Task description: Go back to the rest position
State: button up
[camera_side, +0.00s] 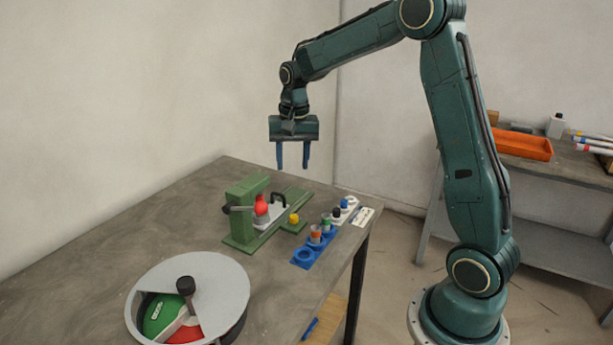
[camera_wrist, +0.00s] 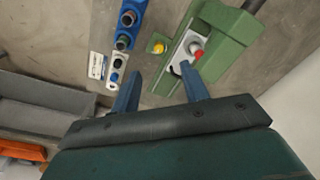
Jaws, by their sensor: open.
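My gripper (camera_side: 293,156) hangs in the air above the far part of the table, fingers pointing down. Its two blue fingers are apart with nothing between them. In the wrist view the gripper (camera_wrist: 162,92) is also empty. Below it is the green jig (camera_side: 240,217), with a grey-white plate (camera_side: 272,215) bearing a black handle and a red part (camera_side: 261,205). A yellow knob (camera_side: 294,218) stands on the jig's right side. The jig also shows in the wrist view (camera_wrist: 225,45), well below my fingers.
A blue holder (camera_side: 303,257) with several small cylinders runs along the table's right edge, near a white card (camera_side: 363,217). A round grey turntable (camera_side: 222,276) with green and red sections stands at the front. A side bench with an orange tray (camera_side: 523,144) is at the right.

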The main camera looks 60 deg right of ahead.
jog(key=s+a+r+n+t, duration=0.2)
jog(key=s+a+r+n, duration=0.3)
jog(key=s, duration=0.4)
jog(key=s+a+r+n+t, duration=0.1)
jog(key=s+a+r+n, duration=0.1)
jog(key=s+a+r, duration=0.45)
jog(key=s+a+f+n+t, duration=0.1)
jog(key=s+a+f+n, duration=0.2)
jog(key=s, duration=0.7)
jog(key=shift+f+t, duration=0.2)
jog(key=shift+t, duration=0.2)
